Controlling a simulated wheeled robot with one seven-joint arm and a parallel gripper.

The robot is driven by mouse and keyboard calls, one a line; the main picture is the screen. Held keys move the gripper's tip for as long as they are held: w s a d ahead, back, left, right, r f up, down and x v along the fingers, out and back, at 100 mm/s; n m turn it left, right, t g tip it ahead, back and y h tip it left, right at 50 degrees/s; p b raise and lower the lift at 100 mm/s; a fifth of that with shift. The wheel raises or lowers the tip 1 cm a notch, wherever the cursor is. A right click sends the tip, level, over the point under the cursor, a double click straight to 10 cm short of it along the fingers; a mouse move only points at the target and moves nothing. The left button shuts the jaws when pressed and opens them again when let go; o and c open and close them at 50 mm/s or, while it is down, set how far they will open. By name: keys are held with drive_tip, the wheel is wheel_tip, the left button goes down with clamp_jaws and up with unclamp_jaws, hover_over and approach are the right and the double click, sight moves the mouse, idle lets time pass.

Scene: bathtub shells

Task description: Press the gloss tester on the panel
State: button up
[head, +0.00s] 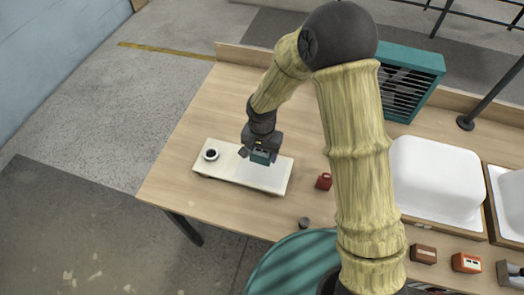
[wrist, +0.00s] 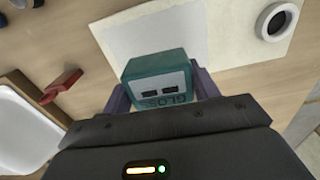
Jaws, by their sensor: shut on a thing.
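The gloss tester (head: 261,157) is a small teal box. In the wrist view the tester (wrist: 156,71) shows a pale face with two dark windows and lettering that begins "GLOS". My gripper (head: 258,152) is shut on it, with a purple finger on either side. The panel (head: 225,174) is a cream board lying on the bench, with a paler white area on its right part. The tester is over that white area. The panel (wrist: 230,37) also shows in the wrist view beyond the tester. Whether the tester touches the panel I cannot tell.
A white ring with a dark centre (head: 211,154) sits on the panel's left end. A red item (head: 324,181) and a small dark knob (head: 304,223) are right of the panel. A white tub shell (head: 432,178) and a teal slatted box (head: 408,83) stand further right.

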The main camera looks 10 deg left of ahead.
sight(262, 168)
drive_tip(key=shift+f+b, duration=1.5)
drive_tip(key=shift+f, duration=0.9)
drive_tip(key=shift+s+f+b, duration=0.1)
drive_tip(key=shift+f+b, duration=0.35)
drive_tip(key=shift+f, duration=0.15)
idle(0.6)
drive_tip(key=shift+r, duration=0.1)
drive_tip(key=shift+r+p, duration=2.55)
drive_tip(key=shift+r, duration=1)
drive_tip(key=shift+f, duration=0.1)
